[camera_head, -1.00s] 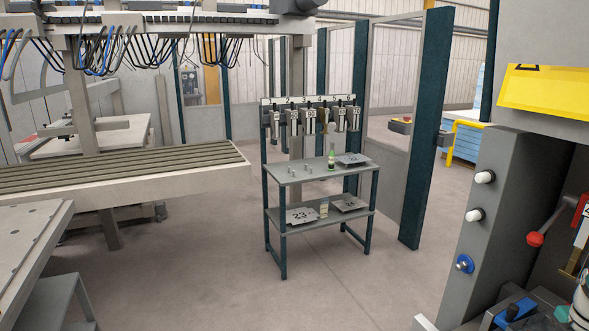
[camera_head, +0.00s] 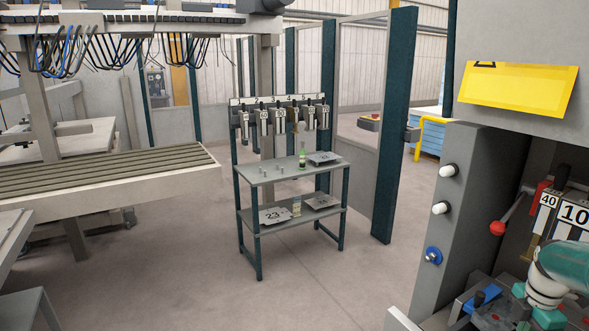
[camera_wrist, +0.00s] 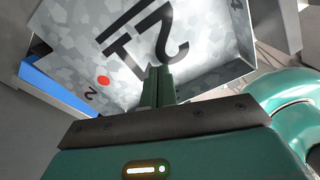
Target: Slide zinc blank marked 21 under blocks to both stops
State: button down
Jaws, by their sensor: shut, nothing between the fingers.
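In the wrist view, a mottled zinc blank (camera_wrist: 215,45) fills the upper middle. It has large black digits that read as 21, a red dot and a small 2. My gripper (camera_wrist: 157,75) is shut and empty, with its green fingertips over or against the blank near the digits; I cannot tell whether they touch it. In the head view, pale blocks marked 40 (camera_head: 548,200) and 10 (camera_head: 575,213) show inside the machine at right. My teal arm partly covers that opening. The fingertips, this blank and the stops cannot be made out there.
A blue bar (camera_wrist: 45,80) lies beside the blank's left edge. A red-knobbed lever (camera_head: 497,228) juts from the machine opening.

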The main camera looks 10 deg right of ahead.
jog(key=shift+s+d+r, duration=0.1)
jog(key=shift+r, duration=1.4)
jog(key=shift+s+d+r, duration=0.1)
jog(key=shift+r, duration=1.4)
jog(key=shift+w, duration=0.1)
jog(key=w+a+r+m+t+h, duration=0.1)
jog(key=a+r+m, duration=0.2)
jog(key=a, duration=0.8)
jog(key=a+r+m+t+h, duration=0.1)
jog(key=a+r+m, duration=0.3)
jog(key=a, duration=0.7)
jog(key=s+a+m+t+y, duration=0.1)
jog(key=s+a+m, duration=0.3)
jog(key=a, duration=0.5)
jog(key=s+a+f+m+t+y, duration=0.1)
jog(key=s+a+m+t, duration=0.1)
jog(key=s+a+m, duration=0.3)
jog(key=s+a, duration=0.2)
jog(key=a, duration=0.2)
jog(key=shift+a+f+m+t, duration=0.15)
jog(key=shift+a+m+t, duration=0.1)
jog(key=shift+m+t, duration=0.05)
